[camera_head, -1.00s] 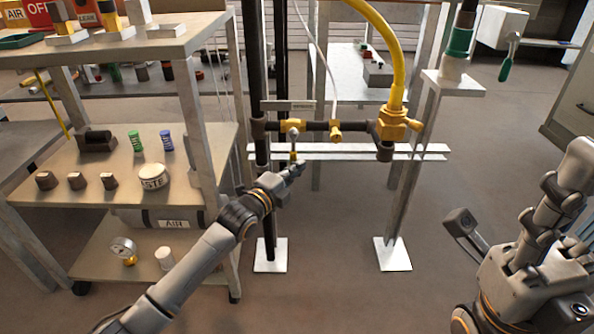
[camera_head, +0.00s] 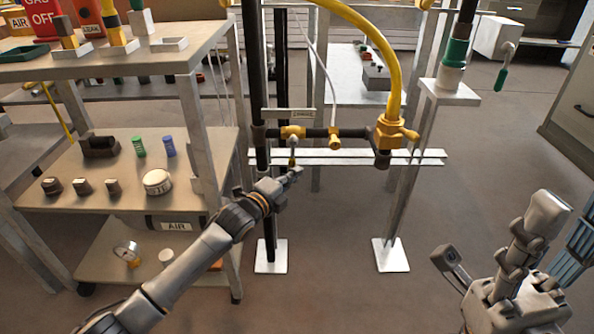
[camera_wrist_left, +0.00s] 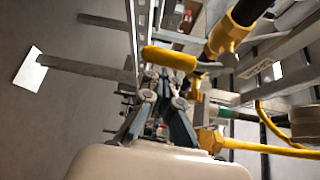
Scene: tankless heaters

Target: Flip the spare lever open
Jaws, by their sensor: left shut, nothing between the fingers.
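A dark horizontal pipe carries brass-yellow valve fittings. The left fitting (camera_head: 292,132) has a short stem or lever (camera_head: 292,154) hanging below it; I cannot tell for sure that this is the spare lever. My left gripper (camera_head: 294,173) is just below and beside it, shut and empty. In the left wrist view, the gripper tips (camera_wrist_left: 170,78) are close to a yellow rounded handle (camera_wrist_left: 168,57); whether they touch is unclear. My right arm is at the lower right of the head view (camera_head: 515,265), away from the pipe; its finger state is unclear.
A yellow hose (camera_head: 396,70) runs up from the right brass fitting (camera_head: 391,132). Dark uprights stand at the left of the pipe. A shelf cart (camera_head: 75,200) with caps, a gauge and an AIR cylinder is at the left. Floor in front is free.

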